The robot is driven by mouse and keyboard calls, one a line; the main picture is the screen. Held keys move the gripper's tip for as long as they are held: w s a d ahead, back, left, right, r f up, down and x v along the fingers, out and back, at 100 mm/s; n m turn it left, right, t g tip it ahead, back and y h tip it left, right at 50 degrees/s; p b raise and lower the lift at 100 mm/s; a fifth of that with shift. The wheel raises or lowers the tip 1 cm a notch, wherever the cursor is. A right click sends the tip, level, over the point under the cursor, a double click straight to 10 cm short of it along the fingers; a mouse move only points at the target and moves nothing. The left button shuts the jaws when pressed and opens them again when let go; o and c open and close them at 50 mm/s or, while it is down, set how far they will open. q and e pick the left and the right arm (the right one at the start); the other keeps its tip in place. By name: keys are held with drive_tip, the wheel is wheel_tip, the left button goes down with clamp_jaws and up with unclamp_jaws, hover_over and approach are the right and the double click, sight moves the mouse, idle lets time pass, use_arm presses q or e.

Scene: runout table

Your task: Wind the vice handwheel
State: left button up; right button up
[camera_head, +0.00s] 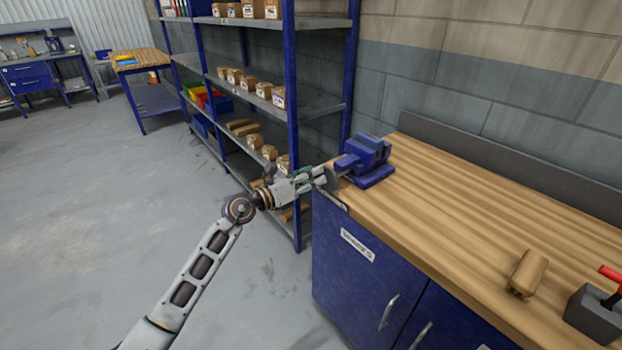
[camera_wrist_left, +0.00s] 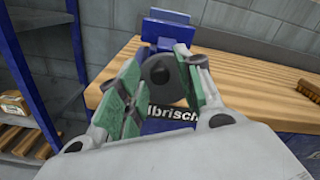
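The blue vice (camera_head: 368,160) is on the far left corner of the wooden bench top, and its blue body (camera_wrist_left: 168,28) also shows in the left wrist view. A dark round handwheel (camera_wrist_left: 160,78) faces the wrist camera. My left gripper (camera_head: 330,176) is at the front of the vice. In the left wrist view its green-padded fingers (camera_wrist_left: 160,80) stand apart on both sides of the wheel. They look open; contact with the rim cannot be made out. My right gripper is in neither view.
The wooden bench top (camera_head: 450,200) is clear in the middle. A wooden brush-like block (camera_head: 528,273) and a grey block with a red handle (camera_head: 596,314) lie at its right. A blue-framed shelf rack (camera_head: 290,120) with boxes stands close to my left arm.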

use_arm(q)
drive_tip(key=shift+p, duration=0.3)
drive_tip(key=shift+c, duration=0.2)
clamp_jaws()
drive_tip(key=n+p, duration=0.2)
drive_tip(key=p, duration=0.1)
drive_tip(key=n+p, duration=0.1)
drive_tip(key=shift+w+a+f, duration=0.2)
drive_tip(key=shift+w+f, duration=0.05)
drive_tip(key=shift+w, duration=0.05)
idle(0.5)
